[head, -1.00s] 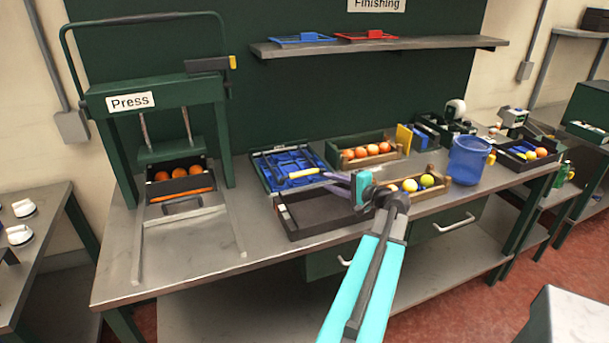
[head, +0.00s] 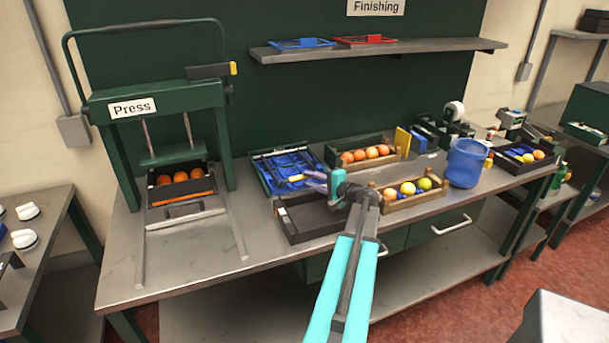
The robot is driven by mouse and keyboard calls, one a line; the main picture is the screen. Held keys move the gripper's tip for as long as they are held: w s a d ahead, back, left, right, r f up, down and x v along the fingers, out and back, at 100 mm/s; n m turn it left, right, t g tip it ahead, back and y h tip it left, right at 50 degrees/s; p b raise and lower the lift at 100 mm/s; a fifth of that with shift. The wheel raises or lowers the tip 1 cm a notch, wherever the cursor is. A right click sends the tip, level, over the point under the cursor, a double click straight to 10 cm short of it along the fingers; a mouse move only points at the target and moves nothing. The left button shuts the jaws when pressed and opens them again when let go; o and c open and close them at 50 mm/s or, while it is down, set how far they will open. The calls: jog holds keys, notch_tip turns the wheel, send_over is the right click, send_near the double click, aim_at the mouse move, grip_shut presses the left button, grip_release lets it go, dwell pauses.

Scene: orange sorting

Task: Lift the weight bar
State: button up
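The press (head: 155,103) stands at the left end of the bench. A dark bent bar (head: 140,22) arches over its top; I cannot tell whether this is the weight bar. Under the press plate sits a black tray (head: 180,194) with orange balls. My gripper (head: 308,182), with purple fingers, is well to the right of the press, over the blue tray (head: 262,178). A yellow-ended tool (head: 296,178) lies in that tray by my fingertips. The fingers partly overlap it in view. Whether they are open, or touch it, is too small to tell.
An empty dark tray (head: 300,232) lies under my arm. Wooden boxes of balls (head: 352,166) (head: 408,203) and a blue bucket (head: 465,165) stand to the right. A shelf (head: 380,50) hangs behind. The bench front between press and dark tray is clear.

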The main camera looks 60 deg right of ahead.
aim_at(306, 177)
jog(key=shift+p+x, duration=0.55)
jog(key=shift+x, duration=1.55)
jog(key=shift+c, duration=0.5)
grip_shut()
